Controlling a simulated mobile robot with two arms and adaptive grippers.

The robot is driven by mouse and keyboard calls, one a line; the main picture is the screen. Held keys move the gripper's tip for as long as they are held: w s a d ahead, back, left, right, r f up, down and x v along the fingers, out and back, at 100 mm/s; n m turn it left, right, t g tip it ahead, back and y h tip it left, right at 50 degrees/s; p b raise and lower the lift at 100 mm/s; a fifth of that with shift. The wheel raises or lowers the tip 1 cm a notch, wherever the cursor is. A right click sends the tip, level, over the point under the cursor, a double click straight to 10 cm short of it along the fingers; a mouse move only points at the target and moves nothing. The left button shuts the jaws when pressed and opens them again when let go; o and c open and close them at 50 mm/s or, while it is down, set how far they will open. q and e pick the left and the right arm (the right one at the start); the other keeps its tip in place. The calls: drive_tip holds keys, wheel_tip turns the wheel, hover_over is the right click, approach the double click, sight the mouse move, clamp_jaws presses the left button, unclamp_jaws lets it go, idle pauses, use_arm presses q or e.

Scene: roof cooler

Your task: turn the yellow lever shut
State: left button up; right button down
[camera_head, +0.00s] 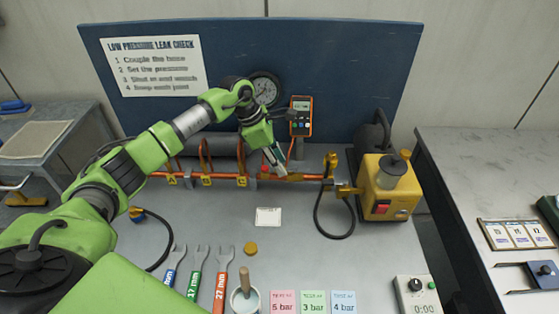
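A copper pipe (210,178) runs level along the back of the bench. A small upright yellow part (331,161) stands at its right end, beside the yellow pump. It looks like the yellow lever, but it is too small to be sure. My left gripper (277,162) reaches down from the upper left to the pipe, left of that yellow part and apart from it. Its grey fingers are close to a small red part on the pipe. Whether they touch anything, or how far they are open, is unclear. My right gripper is not in view.
A yellow pump (388,187) stands at the right, with a black hose (335,236) looping onto the bench. A gauge (265,89) and an orange meter (300,116) are behind my gripper. Several wrenches, a cup (244,300) and pressure cards lie in front. The bench middle is mostly clear.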

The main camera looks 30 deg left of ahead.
use_arm(q)
drive_tip(key=shift+d+f, duration=0.1)
drive_tip(key=shift+f, duration=0.2)
clamp_jaws()
